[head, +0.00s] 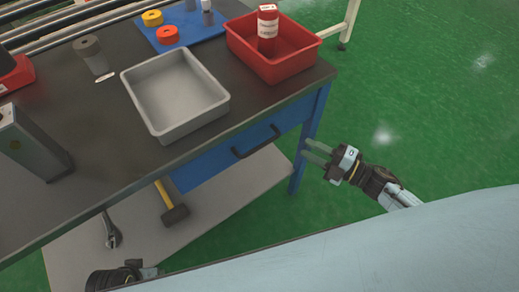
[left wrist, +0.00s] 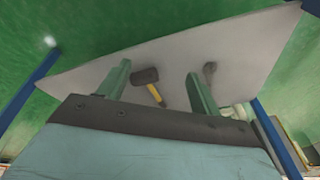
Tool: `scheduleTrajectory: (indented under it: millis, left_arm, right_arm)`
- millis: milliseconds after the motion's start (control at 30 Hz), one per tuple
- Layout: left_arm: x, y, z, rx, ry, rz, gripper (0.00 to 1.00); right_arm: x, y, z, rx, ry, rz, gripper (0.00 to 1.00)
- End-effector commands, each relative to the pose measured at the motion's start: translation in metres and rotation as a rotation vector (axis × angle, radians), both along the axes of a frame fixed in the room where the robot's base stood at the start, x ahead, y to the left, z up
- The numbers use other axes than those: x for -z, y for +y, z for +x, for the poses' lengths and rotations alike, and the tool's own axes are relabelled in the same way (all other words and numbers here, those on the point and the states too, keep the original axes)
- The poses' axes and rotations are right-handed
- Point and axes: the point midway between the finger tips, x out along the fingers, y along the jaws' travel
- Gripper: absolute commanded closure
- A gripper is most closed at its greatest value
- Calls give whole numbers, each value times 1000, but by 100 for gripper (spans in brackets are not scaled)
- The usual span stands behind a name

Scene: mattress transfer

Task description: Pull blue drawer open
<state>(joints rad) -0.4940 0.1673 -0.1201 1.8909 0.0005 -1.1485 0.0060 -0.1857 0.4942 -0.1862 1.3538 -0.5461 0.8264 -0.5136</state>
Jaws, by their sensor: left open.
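The blue drawer (head: 208,168) is under the front edge of the dark worktop and looks shut. Its black bar handle (head: 256,142) is on the front face. My right gripper (head: 305,149) is open and empty, to the right of the handle near the table's blue corner leg, apart from the handle. My left gripper is low at the bottom left in the head view, mostly cut off. In the left wrist view, the left gripper (left wrist: 158,80) has its two green fingers spread, with nothing held between them.
A grey tray (head: 178,68) and a red bin (head: 240,52) with a red bottle (head: 267,25) stand on the worktop (head: 100,135). The lower shelf (head: 235,185) bears a hammer (head: 174,214) and a wrench (head: 112,235). Green floor right of the table is clear.

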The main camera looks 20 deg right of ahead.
Motion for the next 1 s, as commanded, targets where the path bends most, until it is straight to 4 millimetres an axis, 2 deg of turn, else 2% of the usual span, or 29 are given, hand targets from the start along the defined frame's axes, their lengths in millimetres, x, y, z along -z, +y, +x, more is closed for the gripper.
scheduleTrajectory:
  millis: [100,200,367,567,800,1000]
  left_arm:
    - [-15,-4,3,-2,-11,-7,36]
    - [-24,-6,4,-3,-16,-9,36]
    - [-30,-7,4,-4,-18,-11,36]
    - [-32,-8,4,-4,-20,-11,36]
    - [-38,-10,5,-4,-22,-15,36]
    - [-44,-11,7,-2,-30,-16,36]
  right_arm:
    - [-20,13,-15,-193,-170,-59,67]
    - [-29,19,-27,-296,-257,-85,67]
    - [-36,26,-34,-365,-311,-98,67]
    - [-41,52,-23,-367,-315,-95,67]
    - [-47,99,-1,-366,-314,-94,67]
    - [-51,128,12,-364,-311,-94,67]
